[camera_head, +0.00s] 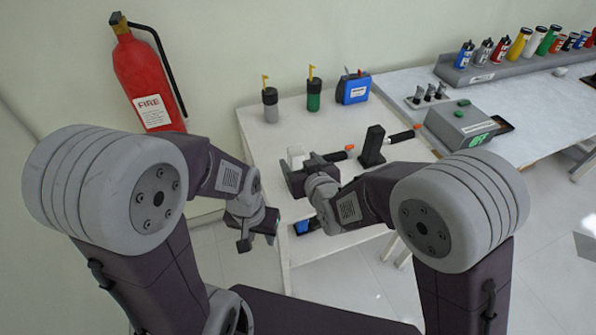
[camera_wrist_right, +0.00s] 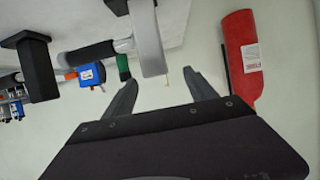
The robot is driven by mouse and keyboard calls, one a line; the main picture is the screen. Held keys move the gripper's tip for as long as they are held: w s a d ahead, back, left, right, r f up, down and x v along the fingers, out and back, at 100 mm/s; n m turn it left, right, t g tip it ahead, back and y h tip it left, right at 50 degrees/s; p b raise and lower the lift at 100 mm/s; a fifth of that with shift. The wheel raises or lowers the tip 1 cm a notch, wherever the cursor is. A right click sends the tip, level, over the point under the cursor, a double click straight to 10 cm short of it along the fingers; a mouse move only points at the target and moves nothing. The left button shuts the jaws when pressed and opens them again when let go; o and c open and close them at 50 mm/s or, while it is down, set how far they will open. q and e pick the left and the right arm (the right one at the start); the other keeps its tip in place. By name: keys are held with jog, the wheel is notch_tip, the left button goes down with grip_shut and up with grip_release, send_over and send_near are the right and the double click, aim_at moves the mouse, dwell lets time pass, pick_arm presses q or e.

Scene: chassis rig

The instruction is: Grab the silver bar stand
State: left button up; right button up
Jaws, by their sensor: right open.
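The silver bar stand (camera_head: 296,154) is on the white table, partly hidden behind my right gripper in the head view. In the right wrist view the stand (camera_wrist_right: 147,38) is a pale grey upright with a dark bar through it, just beyond the fingertips. My right gripper (camera_head: 303,172) is open and empty at the near side of the stand. Its two fingers (camera_wrist_right: 160,91) show apart in the wrist view, with the stand slightly left of the middle between them. My left gripper (camera_head: 257,236) hangs lower, left of the table, apart from the stand; its fingers look parted and empty.
A black stand (camera_head: 372,147) with an orange-tipped bar is right of the silver one. Two bottles, grey (camera_head: 270,106) and green (camera_head: 313,97), and a blue box (camera_head: 353,88) line the table's back. A grey box (camera_head: 460,122) stands right. A red extinguisher (camera_head: 145,77) hangs left.

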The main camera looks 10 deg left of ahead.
aim_at(298, 158)
jog(key=shift+w+a+f, duration=0.3)
jog(key=shift+w+a, duration=0.1)
jog(key=shift+w, duration=0.15)
jog(key=shift+w+f, duration=0.15)
jog(key=shift+w, duration=0.2)
jog(key=x, duration=0.5)
jog(key=shift+d+f, duration=0.25)
jog(key=shift+f, duration=0.1)
jog(key=shift+s+d+r, duration=0.1)
jog(key=shift+c, duration=0.9)
grip_shut()
